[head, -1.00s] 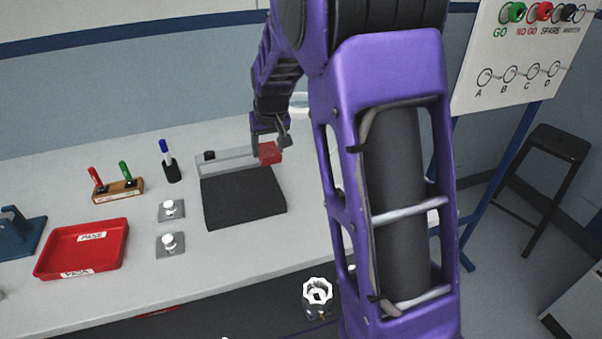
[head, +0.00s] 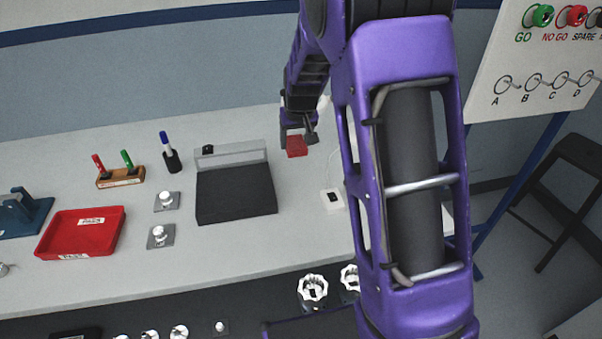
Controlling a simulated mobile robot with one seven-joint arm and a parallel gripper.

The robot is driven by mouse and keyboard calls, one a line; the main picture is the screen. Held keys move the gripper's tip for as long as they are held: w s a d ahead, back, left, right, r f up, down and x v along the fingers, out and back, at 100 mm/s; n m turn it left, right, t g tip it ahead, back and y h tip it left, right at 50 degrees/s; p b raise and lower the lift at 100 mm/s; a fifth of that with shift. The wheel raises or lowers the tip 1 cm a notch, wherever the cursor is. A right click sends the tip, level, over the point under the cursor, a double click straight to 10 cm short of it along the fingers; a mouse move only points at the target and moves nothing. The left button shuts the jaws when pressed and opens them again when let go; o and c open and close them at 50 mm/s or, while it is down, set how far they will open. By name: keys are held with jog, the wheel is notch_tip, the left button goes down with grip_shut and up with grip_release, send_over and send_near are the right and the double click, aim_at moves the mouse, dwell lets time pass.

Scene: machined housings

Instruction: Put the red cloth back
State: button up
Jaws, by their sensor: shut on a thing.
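My gripper (head: 298,133) is at the back of the bench, to the right of the dark mat. It is shut on the red cloth (head: 297,147), a small folded red block below the fingers. I cannot tell whether the cloth touches the bench top. The black mat (head: 236,191) lies in the middle of the bench, with a grey clear-fronted holder (head: 231,153) along its back edge. The cloth is apart from the holder, on its right.
A red tray (head: 112,232), a wooden marker stand (head: 120,178), a dark pen cup (head: 172,161) and two grey plates with knobs (head: 167,201) stand left of the mat. A small white box (head: 332,200) sits right of it.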

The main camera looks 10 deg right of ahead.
aim_at(298, 155)
notch_tip(298, 155, down, 10)
jog(key=shift+r, duration=0.1)
dwell(0.4)
jog(key=shift+b, duration=0.35)
jog(key=shift+f, duration=0.25)
jog(key=o, duration=1.3)
jog(key=shift+r, duration=0.1)
jog(key=shift+r, duration=0.1)
jog(key=shift+r, duration=0.2)
jog(key=p+v, duration=0.1)
jog(key=v, duration=1)
jog(key=shift+s+r, duration=0.2)
jog(key=shift+r, duration=0.15)
